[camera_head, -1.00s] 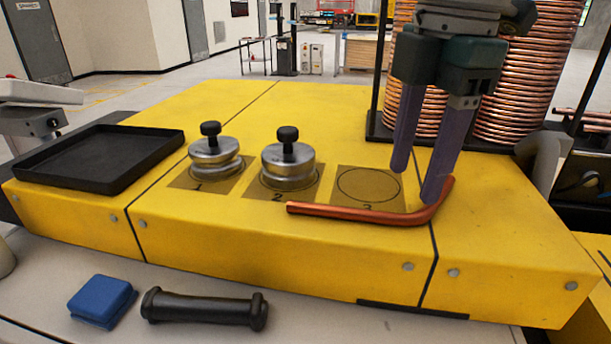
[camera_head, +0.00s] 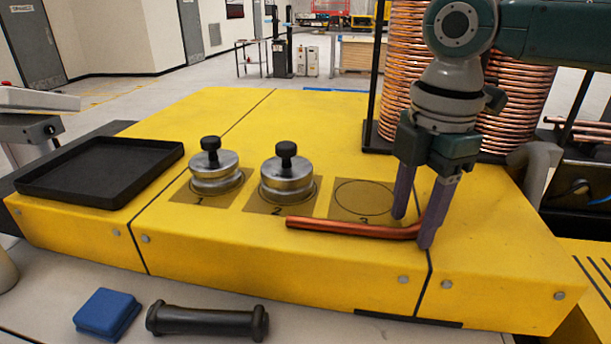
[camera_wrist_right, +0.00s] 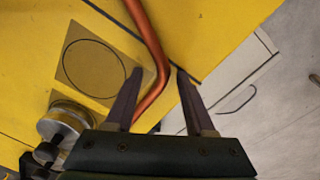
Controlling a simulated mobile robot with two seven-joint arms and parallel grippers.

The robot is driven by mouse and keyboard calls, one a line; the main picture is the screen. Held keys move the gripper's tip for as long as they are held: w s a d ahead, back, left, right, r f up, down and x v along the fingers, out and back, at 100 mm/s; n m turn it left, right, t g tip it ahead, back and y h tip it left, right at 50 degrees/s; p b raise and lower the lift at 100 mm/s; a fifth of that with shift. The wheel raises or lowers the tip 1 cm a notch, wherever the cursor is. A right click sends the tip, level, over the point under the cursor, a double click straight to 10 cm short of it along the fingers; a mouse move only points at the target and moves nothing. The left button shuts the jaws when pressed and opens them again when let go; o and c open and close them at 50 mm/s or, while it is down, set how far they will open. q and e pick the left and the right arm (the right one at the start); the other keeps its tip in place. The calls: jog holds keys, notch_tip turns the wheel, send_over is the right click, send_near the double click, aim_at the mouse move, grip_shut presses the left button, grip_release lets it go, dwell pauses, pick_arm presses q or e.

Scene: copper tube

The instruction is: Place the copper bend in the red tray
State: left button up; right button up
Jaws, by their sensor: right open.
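The copper bend (camera_head: 340,228) is a bent copper tube lying on the yellow worktop, in front of the square marked 3. It also shows in the right wrist view (camera_wrist_right: 146,28), where its bend passes between my fingers. My right gripper (camera_head: 413,230) is open, with one finger on each side of the tube near its bend; I cannot tell whether either finger touches it. In the right wrist view, the gripper (camera_wrist_right: 159,70) points down around the bend. The only tray in view is black (camera_head: 100,198), flat and empty at the left; no red tray shows. My left gripper is not in view.
Two metal weights with black knobs stand on squares 1 (camera_head: 214,172) and 2 (camera_head: 287,182), between the tray and the bend. Square 3 (camera_head: 365,198) is bare. Copper coils (camera_head: 510,105) stand behind. A blue block (camera_head: 106,313) and black handle (camera_head: 208,321) lie in front.

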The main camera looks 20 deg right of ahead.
jog(key=shift+f, duration=0.1)
jog(key=shift+c, duration=0.3)
grip_shut()
